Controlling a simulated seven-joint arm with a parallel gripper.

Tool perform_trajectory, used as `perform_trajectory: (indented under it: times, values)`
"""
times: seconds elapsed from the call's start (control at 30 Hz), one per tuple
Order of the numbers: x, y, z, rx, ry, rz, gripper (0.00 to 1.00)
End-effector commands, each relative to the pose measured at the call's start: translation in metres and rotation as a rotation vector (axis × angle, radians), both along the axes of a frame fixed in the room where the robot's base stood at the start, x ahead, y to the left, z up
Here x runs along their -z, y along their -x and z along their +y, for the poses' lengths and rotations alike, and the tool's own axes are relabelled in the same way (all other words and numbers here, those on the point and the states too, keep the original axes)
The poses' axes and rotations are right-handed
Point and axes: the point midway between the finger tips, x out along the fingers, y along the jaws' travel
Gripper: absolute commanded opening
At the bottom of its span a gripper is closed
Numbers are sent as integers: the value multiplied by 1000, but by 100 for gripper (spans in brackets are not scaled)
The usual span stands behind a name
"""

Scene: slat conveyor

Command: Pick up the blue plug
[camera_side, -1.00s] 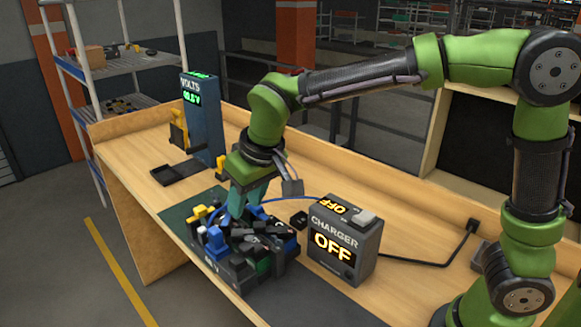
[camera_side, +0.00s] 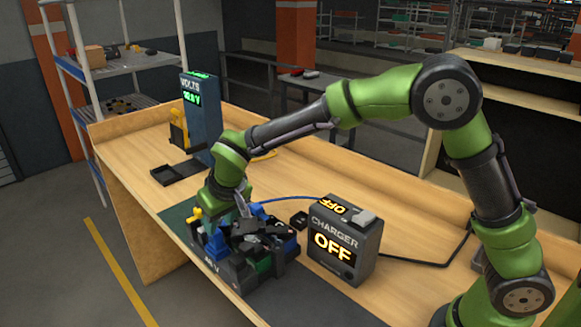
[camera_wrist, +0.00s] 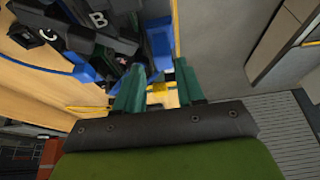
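My gripper (camera_side: 216,217) is low over the left end of a dark battery pack (camera_side: 236,270) in the side view. In the wrist view its two teal fingers (camera_wrist: 157,76) are apart, with a yellow part and bare wood showing between them. A blue piece (camera_side: 215,244) stands on the pack just below the fingers; I cannot tell for sure whether it is the blue plug. In the wrist view a blue block (camera_wrist: 83,68) lies left of the fingers and a blue strip (camera_wrist: 161,39) lies beyond the fingertips. Contact with either is unclear.
A blue cable (camera_side: 287,199) runs between the charger (camera_side: 342,240), which reads OFF, and the pack area. Dark lettered covers (camera_wrist: 97,21) crowd the pack's top. A voltmeter tower (camera_side: 202,122) and black tray (camera_side: 178,172) stand farther back.

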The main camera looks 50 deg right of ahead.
Motion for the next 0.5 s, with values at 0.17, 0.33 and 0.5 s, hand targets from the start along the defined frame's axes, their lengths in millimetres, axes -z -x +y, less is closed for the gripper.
perform_trajectory:
  times: [0.17,0.33,0.5]
  values:
    - [23,-10,2,0,2,4,38]
    - [42,-19,3,1,2,4,38]
    - [47,-21,3,-1,0,1,38]
